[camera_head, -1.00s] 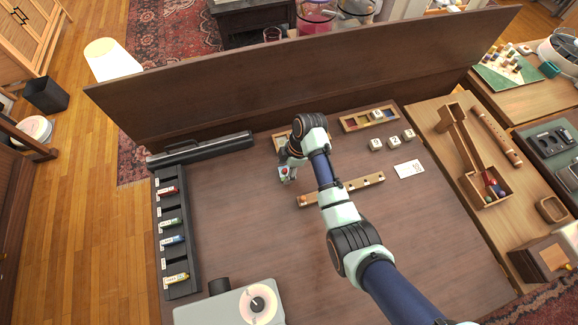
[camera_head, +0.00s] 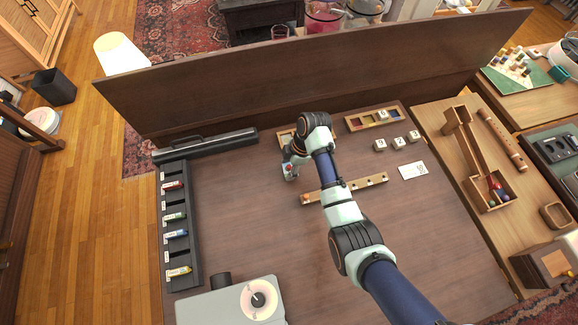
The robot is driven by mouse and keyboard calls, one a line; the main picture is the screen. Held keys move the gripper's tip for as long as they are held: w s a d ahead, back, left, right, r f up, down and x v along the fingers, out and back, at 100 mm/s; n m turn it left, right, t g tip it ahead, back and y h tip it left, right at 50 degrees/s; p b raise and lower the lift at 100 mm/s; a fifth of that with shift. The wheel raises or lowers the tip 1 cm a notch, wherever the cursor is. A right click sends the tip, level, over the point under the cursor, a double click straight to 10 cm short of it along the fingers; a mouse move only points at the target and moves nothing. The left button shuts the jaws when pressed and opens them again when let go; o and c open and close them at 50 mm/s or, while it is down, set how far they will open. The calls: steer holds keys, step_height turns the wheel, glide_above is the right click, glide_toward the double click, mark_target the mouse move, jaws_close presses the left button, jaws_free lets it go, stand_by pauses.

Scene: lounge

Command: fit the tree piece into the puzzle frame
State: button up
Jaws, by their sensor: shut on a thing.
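A light wooden frame (camera_head: 284,134) shows partly behind my wrist, near the back panel. It may be the puzzle frame; my arm hides most of it.
A long wooden strip with holes (camera_head: 372,181) lies right of the gripper, partly under my arm. A black rack (camera_head: 186,255) is at left. The front middle is clear.

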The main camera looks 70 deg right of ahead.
mark_target(289, 166)
steer(key=shift+r+p, duration=1.95)
steer(key=shift+r, duration=0.15)
steer(key=shift+d+f, duration=0.1)
steer(key=w+d+b, duration=0.1)
steer(key=d+b, duration=0.1)
steer(key=w+d+b, duration=0.1)
steer(key=d+b, duration=0.1)
steer(key=w+d+b, duration=0.1)
steer(key=b, duration=0.1)
steer(key=shift+d+f+b, duration=0.3)
steer(key=shift+d+b, duration=0.1)
steer(key=w+d+r+b, duration=0.1)
steer(key=d+r+b, duration=0.3)
steer(key=d+b, duration=0.1)
steer(key=shift+w+d+n, duration=0.2)
steer(key=shift+w+n, duration=0.1)
steer(key=shift+w, duration=0.05)
steer(key=shift+f+b, duration=2.85)
steer(key=shift+f, duration=0.05)
